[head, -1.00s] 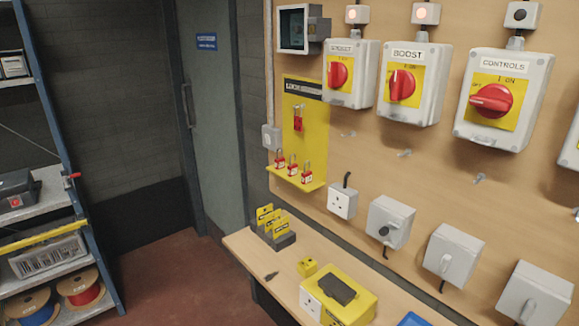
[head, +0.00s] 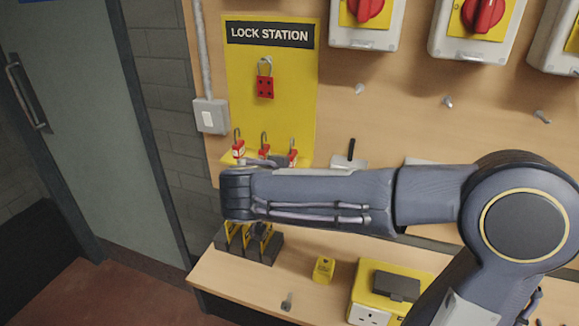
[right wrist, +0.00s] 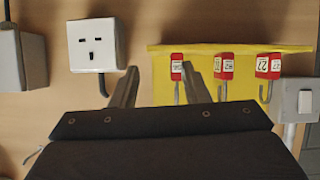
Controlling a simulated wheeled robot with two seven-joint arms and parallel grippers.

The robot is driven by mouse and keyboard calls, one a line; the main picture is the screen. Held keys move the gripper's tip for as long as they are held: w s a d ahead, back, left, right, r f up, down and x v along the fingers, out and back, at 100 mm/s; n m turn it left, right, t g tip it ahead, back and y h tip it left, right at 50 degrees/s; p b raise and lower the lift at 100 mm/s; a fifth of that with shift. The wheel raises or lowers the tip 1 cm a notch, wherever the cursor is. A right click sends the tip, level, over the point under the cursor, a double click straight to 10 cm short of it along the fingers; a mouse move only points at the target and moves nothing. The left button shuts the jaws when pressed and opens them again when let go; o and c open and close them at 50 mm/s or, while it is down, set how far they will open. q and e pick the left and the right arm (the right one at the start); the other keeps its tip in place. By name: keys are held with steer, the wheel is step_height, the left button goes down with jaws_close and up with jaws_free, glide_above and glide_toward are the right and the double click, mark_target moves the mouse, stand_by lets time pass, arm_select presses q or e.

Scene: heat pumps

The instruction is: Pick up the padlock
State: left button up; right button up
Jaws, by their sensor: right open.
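Three red padlocks with white labels stand on the yellow shelf of the lock station: left (head: 239,148), middle (head: 264,151) and right (head: 292,156). The right wrist view is upside down and shows them as the right (right wrist: 176,67), middle (right wrist: 223,67) and left (right wrist: 268,66) padlocks, shackles pointing down in the picture. My right gripper (right wrist: 160,85) is open and empty, its fingers pointing at the wall. One finger overlaps the region just below the padlock nearest the socket. In the head view my right forearm and wrist hide most of the gripper. My left gripper is not in view.
A white socket (right wrist: 94,45) is beside the shelf. The bench (head: 240,285) below holds a tag rack (head: 262,249), a small yellow block (head: 324,268) and a yellow box (head: 364,298).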

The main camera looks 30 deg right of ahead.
mark_target(292, 157)
steer(key=shift+w+a+r+t, duration=0.15)
steer(key=shift+w+a+r, duration=0.05)
steer(key=shift+w, duration=0.2)
steer(key=shift+w+a+r+t, duration=0.15)
steer(key=shift+w, duration=0.2)
steer(key=shift+w+d+m+h, duration=0.25)
steer(key=shift+m+h, duration=0.05)
steer(key=p+x, duration=0.1)
steer(key=x, duration=0.1)
steer(key=p+x, duration=0.1)
steer(key=x, duration=0.1)
steer(key=r+p+x, duration=0.1)
steer(key=p+x, duration=0.1)
steer(key=shift+w, duration=0.5)
steer(key=shift+w+d+f, duration=0.15)
steer(key=shift+d+f, duration=0.1)
steer(key=shift+c, duration=0.4)
jaws_close()
